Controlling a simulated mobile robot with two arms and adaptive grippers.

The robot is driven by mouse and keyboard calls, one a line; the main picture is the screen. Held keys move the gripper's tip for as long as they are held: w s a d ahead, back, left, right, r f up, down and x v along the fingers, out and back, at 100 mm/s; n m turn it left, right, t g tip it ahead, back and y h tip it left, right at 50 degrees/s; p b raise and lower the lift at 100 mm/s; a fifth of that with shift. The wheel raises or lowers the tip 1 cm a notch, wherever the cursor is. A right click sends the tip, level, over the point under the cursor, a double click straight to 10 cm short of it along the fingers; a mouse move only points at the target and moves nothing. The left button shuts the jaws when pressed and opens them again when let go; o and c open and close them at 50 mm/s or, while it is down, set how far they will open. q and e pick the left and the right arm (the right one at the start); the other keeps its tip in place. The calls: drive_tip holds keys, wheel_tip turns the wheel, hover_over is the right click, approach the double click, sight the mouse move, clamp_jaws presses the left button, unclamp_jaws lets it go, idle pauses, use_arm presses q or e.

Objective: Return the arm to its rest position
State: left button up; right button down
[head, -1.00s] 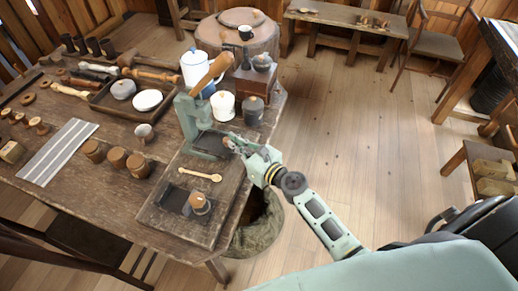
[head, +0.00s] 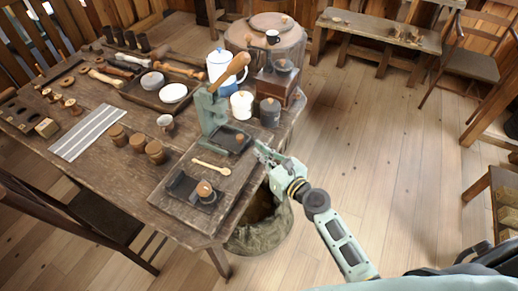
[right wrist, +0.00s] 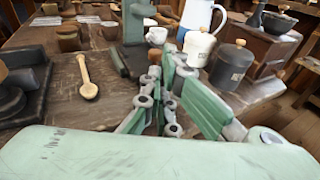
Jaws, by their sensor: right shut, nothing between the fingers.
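My right gripper (head: 262,150) is at the right edge of the wooden table (head: 105,170), beside a green press with a wooden handle (head: 212,115). It is shut and empty. My right arm reaches in from the lower right of the head view. A wooden spoon (head: 211,167) lies on a board left of the gripper and also shows in the right wrist view (right wrist: 87,78). My left gripper does not show.
A white lidded jar (head: 241,105), a dark lidded jar (head: 270,112) and a wooden grinder (head: 280,85) stand close to the gripper. A sack-like bin (head: 258,230) stands below the table edge. The floor (head: 380,150) to the right is clear.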

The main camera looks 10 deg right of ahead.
drive_tip(key=f+v, duration=0.1)
drive_tip(key=v, duration=0.6)
drive_tip(key=s+d+f+n+g+h, duration=0.15)
drive_tip(key=s+f+n, duration=0.35)
drive_tip(key=f, duration=0.5)
drive_tip(key=s+f+n+g+h, duration=0.1)
drive_tip(key=s+f+n+g, duration=0.3)
drive_tip(key=f, duration=0.6)
drive_tip(key=s+d+f+n+g+h, duration=0.1)
drive_tip(key=s+f+n+g, duration=0.1)
drive_tip(key=s+f+n, duration=0.6)
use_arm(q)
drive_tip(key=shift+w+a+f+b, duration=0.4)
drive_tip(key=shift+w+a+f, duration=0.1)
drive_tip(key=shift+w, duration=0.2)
use_arm(e)
drive_tip(key=s+d+f+n+g+h, duration=0.1)
drive_tip(key=s+f+n+g, duration=0.2)
drive_tip(key=s+f+n, duration=0.5)
drive_tip(key=s+d+f+n+g+h, duration=0.1)
drive_tip(key=s+f+n+g, duration=0.3)
drive_tip(key=s+f+n, duration=0.5)
drive_tip(key=s+d, duration=0.1)
drive_tip(key=s, duration=0.6)
drive_tip(key=shift+s+f, duration=0.3)
drive_tip(key=shift+s, duration=0.05)
drive_tip(key=shift+d, duration=0.15)
